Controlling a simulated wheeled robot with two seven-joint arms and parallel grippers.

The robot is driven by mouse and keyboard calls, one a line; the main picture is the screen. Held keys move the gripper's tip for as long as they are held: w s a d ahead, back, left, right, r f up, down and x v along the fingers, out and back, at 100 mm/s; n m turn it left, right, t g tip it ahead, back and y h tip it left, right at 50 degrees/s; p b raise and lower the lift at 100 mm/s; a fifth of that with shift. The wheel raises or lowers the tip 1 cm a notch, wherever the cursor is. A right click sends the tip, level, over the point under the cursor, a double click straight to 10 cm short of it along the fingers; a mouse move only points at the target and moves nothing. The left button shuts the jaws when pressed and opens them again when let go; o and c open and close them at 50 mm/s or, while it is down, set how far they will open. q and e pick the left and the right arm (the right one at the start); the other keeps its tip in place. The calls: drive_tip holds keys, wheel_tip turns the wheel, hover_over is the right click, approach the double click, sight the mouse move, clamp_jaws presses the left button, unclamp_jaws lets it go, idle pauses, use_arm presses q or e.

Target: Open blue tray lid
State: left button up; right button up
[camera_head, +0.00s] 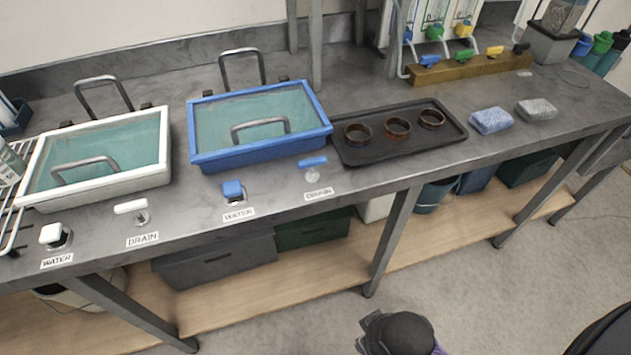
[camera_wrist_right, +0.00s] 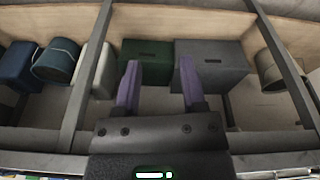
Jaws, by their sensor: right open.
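The blue tray (camera_head: 255,156) stands on the metal bench, left of the middle in the head view. Its lid (camera_head: 215,120), a teal see-through pane in a blue frame, lies flat over it, with a grey handle (camera_head: 260,124) near the front edge. My right gripper (camera_wrist_right: 160,68) shows in the right wrist view, its two purple fingers apart and nothing between them. In the head view a dark part of my right arm (camera_head: 400,335) shows at the bottom, in front of the bench and well away from the tray. My left gripper is not in view.
A white tray (camera_head: 160,170) stands left of the blue one. A black tray (camera_head: 360,155) with brown rings is to its right. Blue water (camera_head: 232,189) and drain (camera_head: 312,162) controls sit in front. Bins, including a grey one (camera_wrist_right: 212,65), stand on the shelf below.

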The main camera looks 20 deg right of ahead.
wheel_tip(320, 180, up, 9)
drive_tip(key=n+t+y, duration=0.6)
drive_tip(key=n+t, duration=0.7)
drive_tip(key=n, duration=0.7)
approach(262, 124)
drive_tip(key=w, duration=0.1)
drive_tip(key=b+x, duration=0.1)
drive_tip(key=x, duration=0.3)
drive_tip(key=b+x, duration=0.2)
drive_tip(key=x, duration=0.3)
drive_tip(key=shift+a+f, duration=0.15)
drive_tip(key=shift+f, duration=0.05)
drive_tip(key=shift+w+a, duration=0.1)
drive_tip(key=shift+w, duration=0.2)
drive_tip(key=c, duration=0.6)
clamp_jaws()
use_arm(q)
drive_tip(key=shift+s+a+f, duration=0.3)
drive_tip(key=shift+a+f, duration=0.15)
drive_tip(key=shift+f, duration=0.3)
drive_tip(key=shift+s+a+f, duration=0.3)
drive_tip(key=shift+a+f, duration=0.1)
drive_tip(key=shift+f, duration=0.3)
